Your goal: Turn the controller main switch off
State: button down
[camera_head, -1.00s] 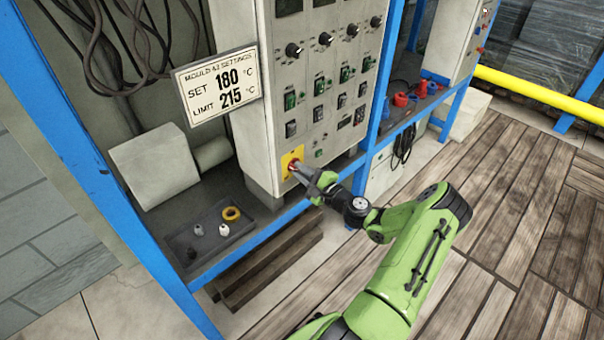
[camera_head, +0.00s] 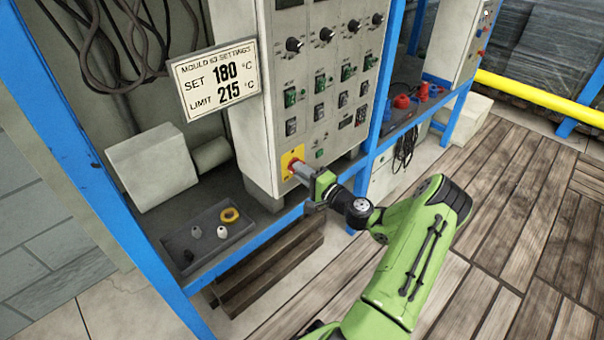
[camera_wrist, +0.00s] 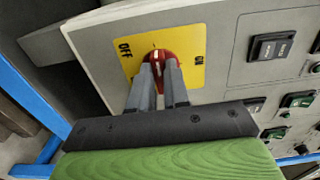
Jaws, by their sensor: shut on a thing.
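The controller main switch is a red rotary knob (camera_wrist: 158,62) on a yellow plate (camera_wrist: 187,42), low on the grey controller panel. In the wrist view the plate reads "Off" on the left and "ON" on the right. My gripper (camera_wrist: 160,82) is shut on the red knob, with one finger on each side.
Switches and knobs (camera_head: 326,34) cover the panel above. A settings sign (camera_head: 216,80) hangs at its left edge. A grey tray (camera_head: 207,237) with a yellow ring and small parts lies on the shelf. Blue posts (camera_head: 380,95) frame the rack. The wooden floor at right is clear.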

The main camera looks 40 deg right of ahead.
jog(key=shift+f, duration=0.1)
jog(key=c, duration=1.1)
grip_release()
jog(key=s+p, duration=0.2)
jog(key=s, duration=1.3)
jog(key=shift+s+d+p, duration=0.15)
jog(key=shift+s+p, duration=0.25)
